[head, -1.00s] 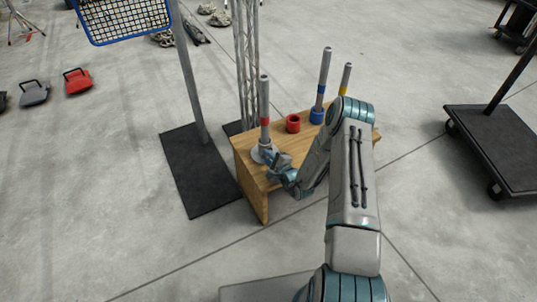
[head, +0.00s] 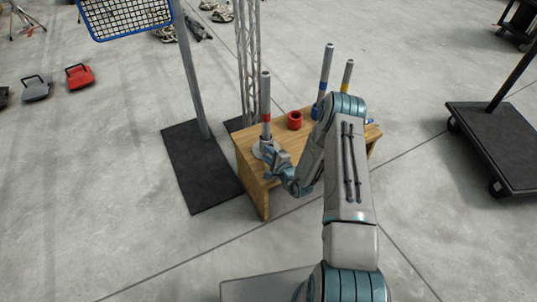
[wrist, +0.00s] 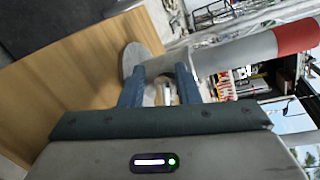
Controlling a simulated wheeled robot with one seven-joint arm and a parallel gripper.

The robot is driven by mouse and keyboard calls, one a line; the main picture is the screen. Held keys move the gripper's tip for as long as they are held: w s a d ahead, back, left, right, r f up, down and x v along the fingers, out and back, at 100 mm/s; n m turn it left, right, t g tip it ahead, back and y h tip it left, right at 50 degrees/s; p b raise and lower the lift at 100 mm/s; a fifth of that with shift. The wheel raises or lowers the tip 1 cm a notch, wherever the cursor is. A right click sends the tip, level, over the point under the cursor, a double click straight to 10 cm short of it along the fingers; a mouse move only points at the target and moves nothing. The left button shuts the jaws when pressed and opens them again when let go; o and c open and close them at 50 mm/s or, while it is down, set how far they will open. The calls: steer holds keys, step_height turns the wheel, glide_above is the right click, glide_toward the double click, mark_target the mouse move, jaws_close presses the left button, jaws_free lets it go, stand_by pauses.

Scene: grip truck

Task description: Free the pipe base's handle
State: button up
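The grey pipe (head: 265,92) with a red band stands upright in its round grey base (head: 259,153) at the table's near left corner. In the wrist view the pipe (wrist: 245,53) runs sideways to the right from the base's disc (wrist: 137,60). My gripper (head: 274,158) is low at the base's right side. In the wrist view its blue fingers (wrist: 160,76) are apart, one on each side of the collar area. Small pale parts show between them; I cannot tell whether these are the handle or whether the fingers touch anything.
The wooden table (head: 247,160) also bears a red cup-like base (head: 295,120), a blue-banded pipe (head: 326,72) and a yellow-banded pipe (head: 347,74). A post on a black floor plate (head: 200,175) stands close left. A black cart (head: 500,135) stands right.

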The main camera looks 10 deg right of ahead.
steer(key=shift+s+d+r, duration=0.2)
steer(key=shift+s+d, duration=0.05)
steer(key=shift+s, duration=0.15)
steer(key=p+v, duration=0.3)
steer(key=v, duration=0.9)
steer(key=shift+s, duration=0.45)
